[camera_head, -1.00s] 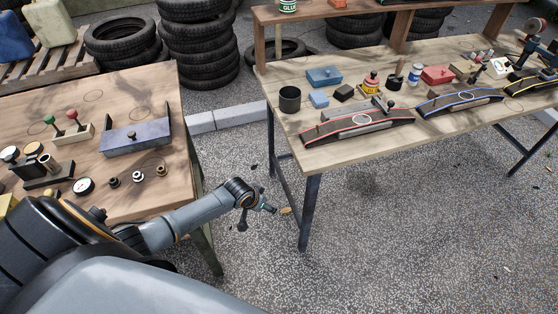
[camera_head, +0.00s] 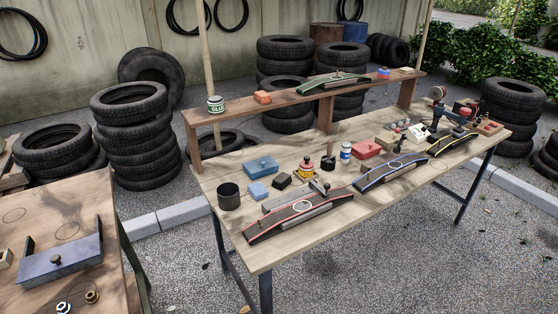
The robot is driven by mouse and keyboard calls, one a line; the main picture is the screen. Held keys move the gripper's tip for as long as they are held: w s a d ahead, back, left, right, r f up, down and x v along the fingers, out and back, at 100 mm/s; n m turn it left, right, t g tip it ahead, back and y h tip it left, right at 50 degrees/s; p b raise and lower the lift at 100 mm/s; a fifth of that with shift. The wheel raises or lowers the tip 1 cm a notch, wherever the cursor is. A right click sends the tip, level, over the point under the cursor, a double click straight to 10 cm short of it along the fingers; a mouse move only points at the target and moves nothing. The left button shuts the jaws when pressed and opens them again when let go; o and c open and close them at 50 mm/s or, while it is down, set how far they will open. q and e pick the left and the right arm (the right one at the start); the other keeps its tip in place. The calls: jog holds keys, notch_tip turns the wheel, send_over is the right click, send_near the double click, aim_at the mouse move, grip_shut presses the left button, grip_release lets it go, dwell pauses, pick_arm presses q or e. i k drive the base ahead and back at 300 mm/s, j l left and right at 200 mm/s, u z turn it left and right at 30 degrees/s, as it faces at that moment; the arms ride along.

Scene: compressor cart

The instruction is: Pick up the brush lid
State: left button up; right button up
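No part is clearly recognisable as the brush lid. On the workbench (camera_head: 300,250), a small red and yellow container with a dark top (camera_head: 306,166) stands near the middle. Just behind it to the right is a dark pot with an upright handle (camera_head: 328,158). A white and blue bottle (camera_head: 346,151) stands to their right. A green and white jar marked GLUE (camera_head: 215,104) stands on the left end of the raised wooden shelf (camera_head: 300,101), its top dark. Neither of my grippers is in view.
A black cup (camera_head: 229,196), blue box (camera_head: 260,166), red box (camera_head: 366,149) and several long curved boards (camera_head: 299,212) crowd the workbench. A second table (camera_head: 90,200) is at left. Stacked tyres (camera_head: 135,135) stand behind. Paved ground in front is clear.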

aim_at(306, 164)
jog(key=i+l+u, duration=0.1)
jog(key=l, duration=0.2)
jog(key=i+l+u, duration=0.15)
jog(key=l, duration=0.2)
jog(key=i+l+u, duration=0.1)
jog(key=l, duration=0.25)
jog(key=i+l+u, duration=0.15)
jog(key=l, duration=0.2)
jog(key=i+l+u, duration=0.1)
jog(key=l, duration=0.3)
jog(key=i, duration=0.1)
